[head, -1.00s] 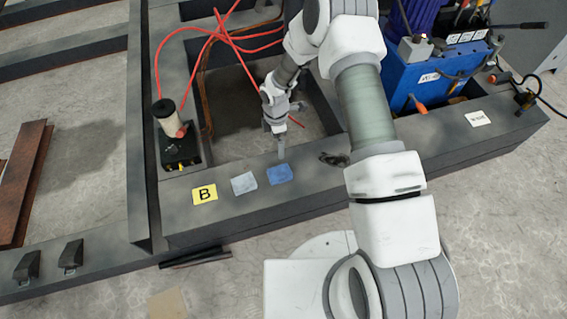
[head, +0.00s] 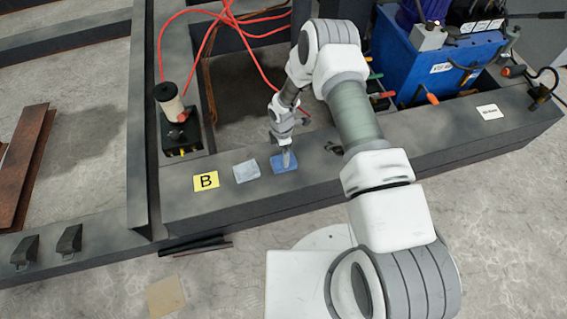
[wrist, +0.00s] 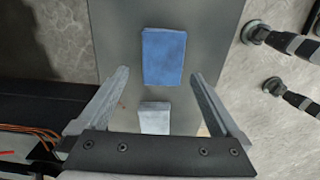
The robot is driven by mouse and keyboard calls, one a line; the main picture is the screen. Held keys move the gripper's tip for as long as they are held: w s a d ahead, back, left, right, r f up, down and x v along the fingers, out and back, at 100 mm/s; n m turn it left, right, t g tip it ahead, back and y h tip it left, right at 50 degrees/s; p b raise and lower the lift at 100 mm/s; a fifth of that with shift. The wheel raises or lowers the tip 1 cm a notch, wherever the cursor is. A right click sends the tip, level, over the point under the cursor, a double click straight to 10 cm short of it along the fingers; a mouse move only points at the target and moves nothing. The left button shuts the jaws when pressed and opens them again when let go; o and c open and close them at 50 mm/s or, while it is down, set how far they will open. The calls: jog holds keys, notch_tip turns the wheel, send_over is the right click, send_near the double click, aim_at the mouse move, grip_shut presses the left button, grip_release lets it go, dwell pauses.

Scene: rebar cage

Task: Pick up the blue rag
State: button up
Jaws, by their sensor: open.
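The blue rag (head: 279,165) lies flat on the dark steel beam (head: 330,172), just right of a grey-white rag (head: 246,171). My gripper (head: 286,158) points down over the blue rag in the head view and covers part of it. In the wrist view my gripper (wrist: 158,75) is open and empty. The blue rag (wrist: 164,57) lies below and beyond the fingers, roughly centred between them. The pale rag (wrist: 154,118) shows nearer the gripper's base. I cannot tell the exact height of the fingertips above the rag.
A yellow card marked B (head: 206,181) lies left of the rags. A cylinder on a black base (head: 173,110) with red hoses stands at the back left. A blue machine (head: 430,72) stands at the back right. A white label card (head: 490,112) lies on the beam's right part.

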aim_at(277, 161)
jog(key=f, duration=0.1)
jog(key=f+b, duration=0.1)
jog(key=f, duration=0.1)
jog(key=f+b, duration=0.1)
jog(key=f, duration=0.1)
jog(key=shift+s+d, duration=0.1)
jog(key=shift+d, duration=0.15)
jog(key=shift+r, duration=0.1)
jog(key=shift+c, duration=0.3)
jog(key=c, duration=1.2)
jog(key=shift+r, duration=0.1)
